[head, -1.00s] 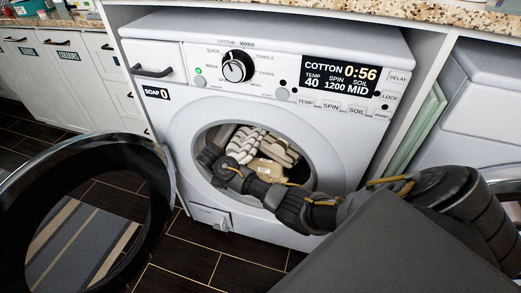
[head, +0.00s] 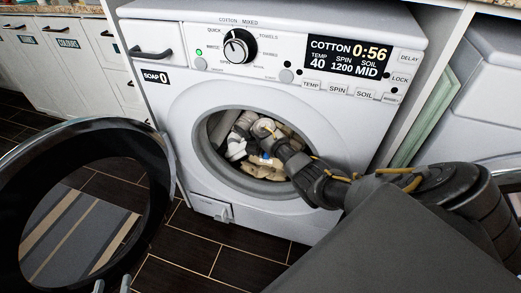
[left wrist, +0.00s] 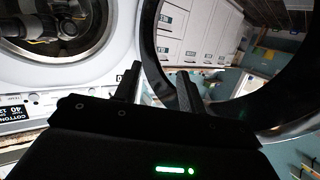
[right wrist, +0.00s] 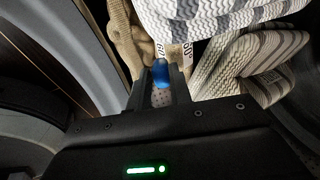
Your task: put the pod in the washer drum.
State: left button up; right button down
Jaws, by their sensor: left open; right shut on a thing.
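The pod (right wrist: 162,72) is a small blue piece with a paler dotted part below it, between the fingers of my right gripper (right wrist: 160,82), which is shut on it. In the head view my right arm reaches through the open front of the washer (head: 185,105) into the drum (head: 216,128), and its fingertips are hard to make out. In the right wrist view the pod is in front of laundry: a tan cloth (right wrist: 125,40) and a grey-and-white striped knit cloth (right wrist: 215,22). My left gripper (left wrist: 158,88) is open and empty, near the door ring.
The round washer door (head: 158,190) stands swung open at the left. A striped mat (head: 75,235) lies on the dark floor behind it. White cabinets (head: 60,65) stand at the left, and another white appliance (head: 490,100) is at the right.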

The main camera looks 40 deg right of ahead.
jog(key=shift+f+b, duration=0.3)
jog(key=shift+f, duration=0.8)
pick_arm(q)
jog(key=d+r+t+h, duration=0.1)
jog(key=d+r+h, duration=0.1)
jog(key=r, duration=0.1)
jog(key=shift+r+m+t, duration=0.15)
jog(key=shift+m+t, duration=0.15)
jog(key=shift+t, duration=0.1)
jog(key=shift+s+d+r, duration=0.1)
jog(key=shift+d+r, duration=0.05)
pick_arm(e)
jog(key=shift+f, duration=0.25)
pick_arm(q)
jog(key=shift+s+d+r+h, duration=0.15)
jog(key=shift+r+h, duration=0.1)
jog(key=shift+h, duration=0.15)
pick_arm(e)
jog(key=shift+f, duration=0.3)
pick_arm(q)
jog(key=shift+d+r+t, duration=0.1)
jog(key=shift+r+t, duration=0.1)
jog(key=shift+t, duration=0.1)
pick_arm(e)
jog(key=c, duration=1.3)
grip_release()
